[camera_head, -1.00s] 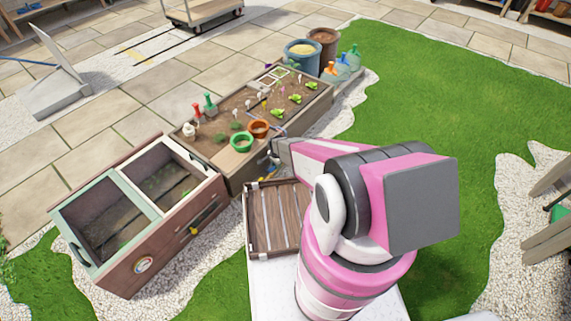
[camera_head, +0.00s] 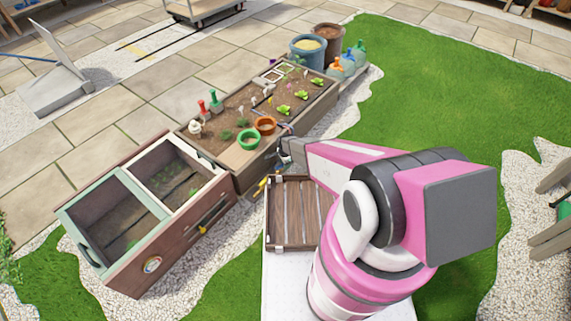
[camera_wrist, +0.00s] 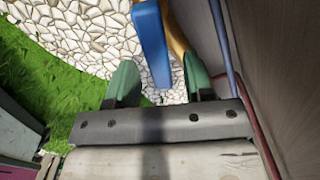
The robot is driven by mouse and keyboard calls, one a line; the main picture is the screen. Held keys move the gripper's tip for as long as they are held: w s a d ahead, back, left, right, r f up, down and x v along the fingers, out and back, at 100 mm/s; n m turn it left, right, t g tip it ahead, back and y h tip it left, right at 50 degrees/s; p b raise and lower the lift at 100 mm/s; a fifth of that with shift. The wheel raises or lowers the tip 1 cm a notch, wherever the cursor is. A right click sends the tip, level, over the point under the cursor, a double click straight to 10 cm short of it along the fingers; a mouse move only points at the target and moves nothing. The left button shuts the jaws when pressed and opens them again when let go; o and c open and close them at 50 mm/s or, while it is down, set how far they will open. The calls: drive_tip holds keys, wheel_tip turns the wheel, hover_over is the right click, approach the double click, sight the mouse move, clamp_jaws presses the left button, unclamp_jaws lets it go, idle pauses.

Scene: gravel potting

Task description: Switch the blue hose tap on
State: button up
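The blue hose tap shows in the wrist view as a long blue lever (camera_wrist: 150,42) in front of a yellow pipe (camera_wrist: 178,38). My gripper (camera_wrist: 160,86) has two green fingers standing apart, with nothing held between them. The lever's lower end reaches towards the gap between the fingertips; whether it touches either finger I cannot tell. In the head view my gripper (camera_head: 287,150) is at the side of the wooden planter (camera_head: 262,158), partly hidden by my arm. The blue lever cannot be made out clearly there.
A wooden wall runs close along the right in the wrist view, with a blue hose (camera_wrist: 222,45) and a red hose (camera_wrist: 258,130) beside it. A wooden crate (camera_head: 270,238) lies below my arm. A cold frame (camera_head: 120,270) stands left. Grass lies right.

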drive_tip(key=shift+r, duration=0.15)
wheel_tip(320, 180, up, 11)
drive_tip(key=shift+f, duration=0.2)
idle(0.4)
drive_tip(key=w+d+g+y, duration=0.2)
drive_tip(key=d+y, duration=0.2)
drive_tip(key=x, duration=1.1)
drive_tip(key=shift+w+d+f, duration=0.2)
drive_tip(key=shift+f, duration=0.05)
